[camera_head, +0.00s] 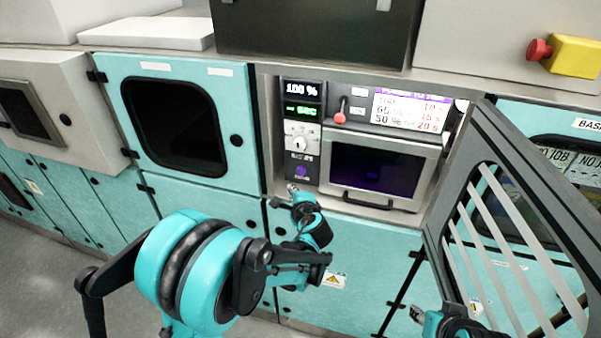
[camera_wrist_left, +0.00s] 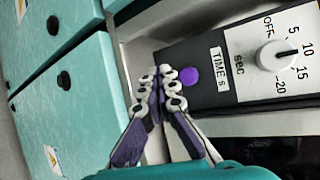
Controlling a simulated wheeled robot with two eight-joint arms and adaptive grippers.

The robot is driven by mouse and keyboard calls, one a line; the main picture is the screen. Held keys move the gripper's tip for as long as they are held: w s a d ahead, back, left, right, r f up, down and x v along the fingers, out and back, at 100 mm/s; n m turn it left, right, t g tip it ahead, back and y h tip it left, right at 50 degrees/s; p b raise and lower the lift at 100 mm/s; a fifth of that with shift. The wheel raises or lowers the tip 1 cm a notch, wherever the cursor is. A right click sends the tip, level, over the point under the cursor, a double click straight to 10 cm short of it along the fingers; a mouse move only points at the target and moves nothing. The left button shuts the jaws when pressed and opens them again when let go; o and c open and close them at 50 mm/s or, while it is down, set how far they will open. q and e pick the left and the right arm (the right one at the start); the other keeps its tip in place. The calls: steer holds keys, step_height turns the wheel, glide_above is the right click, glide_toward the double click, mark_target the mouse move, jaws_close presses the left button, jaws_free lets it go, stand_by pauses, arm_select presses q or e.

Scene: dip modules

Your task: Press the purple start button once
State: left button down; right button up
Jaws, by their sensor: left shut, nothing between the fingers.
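The purple start button (camera_head: 301,171) is at the bottom of a dark control panel, below a timer dial (camera_head: 300,135). In the left wrist view the round purple button (camera_wrist_left: 189,76) is fully visible beside a "TIME S" label. My left gripper (camera_head: 293,188) is shut and empty, just below the button in the head view. In the left wrist view the closed fingertips (camera_wrist_left: 160,71) are just left of the button, with a small gap in the picture; their depth to the panel is unclear. Part of my right arm shows at the lower right; its fingers cannot be made out.
A dark-windowed chamber (camera_head: 378,170) with a bar handle is right of the panel. A red-knobbed lever (camera_head: 339,117) and a settings sign (camera_head: 411,110) are above it. A slatted guard door (camera_head: 510,215) stands open at right. Teal cabinet fronts (camera_head: 360,255) lie below.

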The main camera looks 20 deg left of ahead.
mark_target(298, 173)
arm_select(q)
steer(key=w, duration=0.3)
steer(key=shift+w, duration=1.05)
steer(key=shift+w+d, duration=0.1)
stand_by(0.5)
steer(key=shift+w, duration=0.3)
steer(key=shift+w+b, duration=0.4)
steer(key=shift+w, duration=0.2)
stand_by(0.8)
steer(key=shift+s, duration=1.05)
